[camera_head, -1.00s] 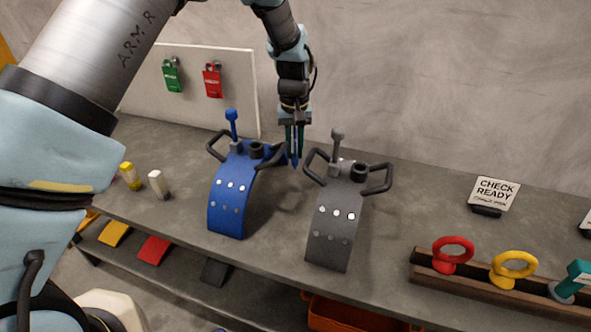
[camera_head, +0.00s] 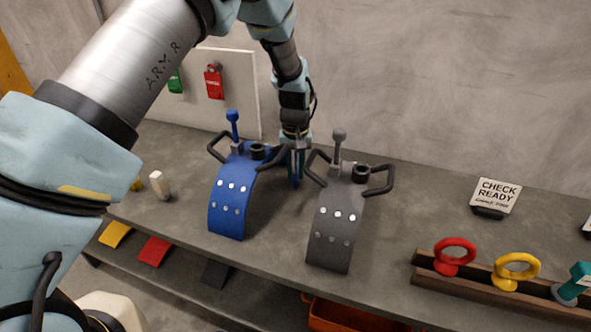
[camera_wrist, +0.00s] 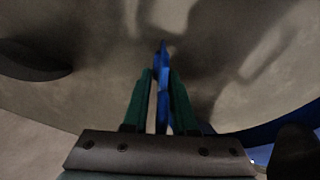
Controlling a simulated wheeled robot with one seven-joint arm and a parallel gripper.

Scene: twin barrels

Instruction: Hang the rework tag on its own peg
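My gripper (camera_head: 296,160) points down behind and between the blue and grey curved pieces, low over the bench. In the wrist view its green fingers (camera_wrist: 160,90) are closed around a thin blue item (camera_wrist: 162,62), seen edge-on, which reaches past the fingertips. I cannot tell if it is a tag. A red tag (camera_head: 213,85) hangs from a hook on the pale board. A green tag (camera_head: 176,82) hangs to its left, partly hidden by my arm. The lettering on both tags is too small to read.
The blue piece (camera_head: 228,200) with dark handles stands left of my gripper, the grey piece (camera_head: 330,230) to the right. The pale board (camera_head: 238,75) leans on the wall. A "CHECK READY" sign (camera_head: 495,194) and a rail with red (camera_head: 455,252) and yellow rings (camera_head: 516,268) are at right.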

